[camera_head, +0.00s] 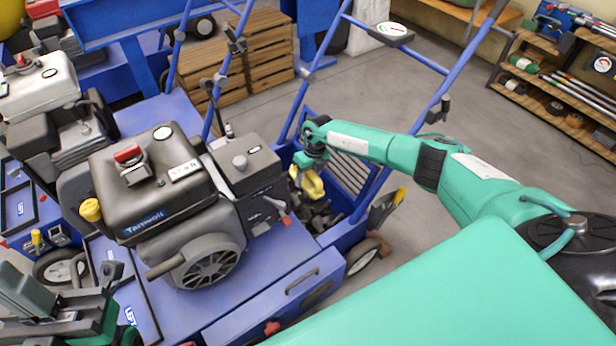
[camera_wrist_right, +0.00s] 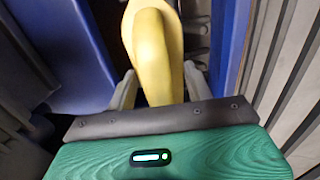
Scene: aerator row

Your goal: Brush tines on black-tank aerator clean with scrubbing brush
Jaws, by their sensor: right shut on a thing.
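The black-tank aerator (camera_head: 150,195) stands centre-left in the head view, with a dark engine on a blue body. Its tines (camera_head: 318,216) show as dark pieces in the open blue bay at its rear right, partly hidden by the brush. The scrubbing brush (camera_head: 313,186) is yellow. My right gripper (camera_head: 312,168) is shut on it, just above the tines; I cannot tell whether the bristles touch them. In the right wrist view the yellow handle of the brush (camera_wrist_right: 152,55) stands between the two fingers (camera_wrist_right: 158,88). My left gripper (camera_head: 55,305) is at the lower left, away from the tines.
A white-tank aerator (camera_head: 40,85) stands close on the left. Blue handle bars (camera_head: 335,40) rise behind the bay. Wooden crates (camera_head: 268,45) stand at the back, and a shelf (camera_head: 555,90) with spools is at the right. The grey floor (camera_head: 440,95) between is clear.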

